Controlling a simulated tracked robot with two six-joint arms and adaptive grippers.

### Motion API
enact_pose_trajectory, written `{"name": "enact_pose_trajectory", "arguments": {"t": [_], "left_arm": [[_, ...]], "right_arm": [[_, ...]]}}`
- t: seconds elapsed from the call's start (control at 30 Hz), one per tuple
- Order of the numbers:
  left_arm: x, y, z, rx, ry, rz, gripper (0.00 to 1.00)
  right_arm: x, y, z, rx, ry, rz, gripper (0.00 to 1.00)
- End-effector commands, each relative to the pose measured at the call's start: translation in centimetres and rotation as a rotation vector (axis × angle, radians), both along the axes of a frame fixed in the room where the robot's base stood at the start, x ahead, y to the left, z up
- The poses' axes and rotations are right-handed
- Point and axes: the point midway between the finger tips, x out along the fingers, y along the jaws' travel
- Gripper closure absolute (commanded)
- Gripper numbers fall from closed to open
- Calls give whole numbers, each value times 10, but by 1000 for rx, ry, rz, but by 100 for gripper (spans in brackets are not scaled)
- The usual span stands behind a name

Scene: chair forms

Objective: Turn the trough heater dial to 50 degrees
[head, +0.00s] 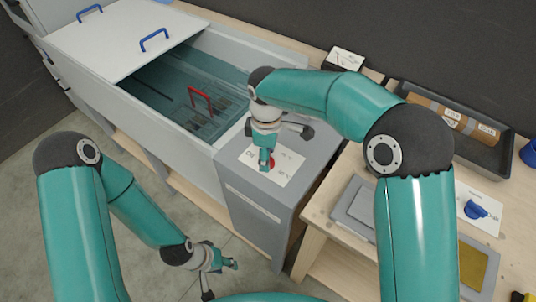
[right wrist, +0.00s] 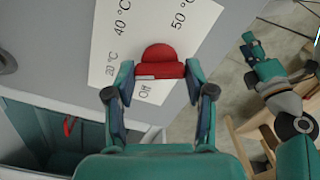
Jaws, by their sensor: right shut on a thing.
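The red heater dial (head: 271,163) sits on a white label plate (head: 284,168) on the grey end top of the trough (head: 226,132). In the right wrist view the dial (right wrist: 160,53) is between the fingers of my right gripper (right wrist: 159,70), which is shut on it. The plate (right wrist: 115,55) reads Off, 20, 40 and 50 °C. A pale mark shows on the dial's lower edge, near Off; its exact aim is hard to tell. My left gripper (head: 226,266) hangs away from the trough, low in the head view; its jaw state is unclear.
The trough has a white lid (head: 110,40) with blue handles and a red handle (head: 199,98) inside. A wooden table at right bears a dark tray (head: 475,145) with a brown roll, a blue knob (head: 476,209) and grey plates (head: 354,207). Floor is clear at lower left.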

Motion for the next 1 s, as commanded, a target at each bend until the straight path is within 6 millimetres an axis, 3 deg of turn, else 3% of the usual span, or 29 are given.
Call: {"name": "enact_pose_trajectory", "arguments": {"t": [1.0], "left_arm": [[0, 0, -14, 0, 0, 0, 60]], "right_arm": [[-2, -1, -3, -8, 6, -963, 81]]}}
